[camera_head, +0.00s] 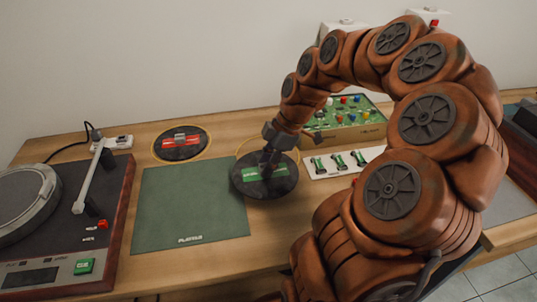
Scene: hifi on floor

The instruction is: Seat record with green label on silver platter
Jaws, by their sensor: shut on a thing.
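The black record with a green label (283,187) is by the right edge of the green mat, in the middle of the table. My gripper (269,165) is shut on this record near its upper edge, and the fingertips partly cover it. I cannot tell whether the record is lifted or still touches the table. The silver platter (22,200) belongs to the turntable at the far left and is cut off by the picture edge. No record shows on the visible part of the platter.
The tonearm (96,176) stands at the platter's right side. A green mat (165,215) lies between turntable and held record. A record with a red label (181,143) lies behind it. A game box (352,128) and a white tray (318,171) are behind my arm.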

